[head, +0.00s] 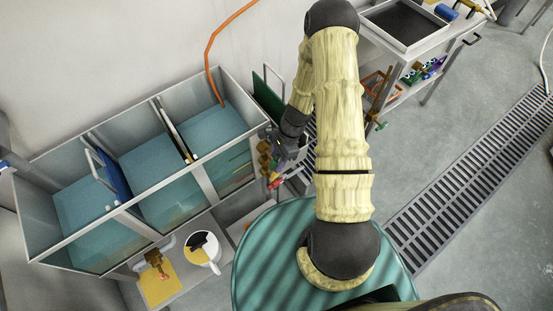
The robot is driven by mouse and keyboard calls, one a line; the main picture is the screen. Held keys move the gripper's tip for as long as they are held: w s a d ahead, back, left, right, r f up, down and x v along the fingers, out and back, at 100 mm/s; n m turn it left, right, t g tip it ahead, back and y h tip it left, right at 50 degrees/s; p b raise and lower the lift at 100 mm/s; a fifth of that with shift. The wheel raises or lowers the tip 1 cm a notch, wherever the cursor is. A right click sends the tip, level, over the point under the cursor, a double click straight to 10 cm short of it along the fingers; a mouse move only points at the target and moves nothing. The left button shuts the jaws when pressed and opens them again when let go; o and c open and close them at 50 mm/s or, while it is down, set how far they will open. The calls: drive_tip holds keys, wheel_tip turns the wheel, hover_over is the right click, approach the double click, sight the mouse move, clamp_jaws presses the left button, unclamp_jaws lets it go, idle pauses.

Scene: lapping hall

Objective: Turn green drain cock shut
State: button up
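My gripper (284,151) is dark grey and small in the head view, at the right end of the tank row. Brass-coloured fittings (264,160) show right beside it, with a red part (275,184) below. I cannot tell whether the gripper touches them, or whether its fingers are open. A small green piece (379,126) with a brownish stem shows by the near leg of the bench at the right, apart from my gripper. It may be the green drain cock, but it is too small to be sure or to read its position.
A three-bay tank (130,206) holds blue-green water, with a blue panel (113,174) and an orange hose (209,62). A green board (268,98) stands at its right end. A floor grating (470,175) crosses the right.

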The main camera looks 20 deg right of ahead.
drive_tip(key=shift+c, duration=0.5)
clamp_jaws()
drive_tip(key=shift+f+y, duration=0.1)
drive_tip(key=shift+y, duration=0.3)
drive_tip(key=shift+d+f+g+y+b, duration=0.15)
drive_tip(key=shift+g+y+b, duration=0.25)
drive_tip(key=shift+y+b, duration=0.55)
drive_tip(key=y, duration=0.1)
drive_tip(key=y+b, duration=0.1)
drive_tip(key=g+y+b, duration=0.1)
drive_tip(key=y, duration=0.1)
drive_tip(key=shift+f, duration=0.25)
drive_tip(key=g+y+b, duration=0.1)
drive_tip(key=y+b, duration=0.2)
drive_tip(key=shift+f+y+b, duration=0.1)
drive_tip(key=shift+y+b, duration=0.25)
drive_tip(key=shift+b, duration=0.05)
drive_tip(key=shift+g+y+b, duration=0.4)
drive_tip(key=shift+y+b, duration=0.1)
drive_tip(key=shift+b, duration=0.05)
drive_tip(key=shift+r, duration=0.2)
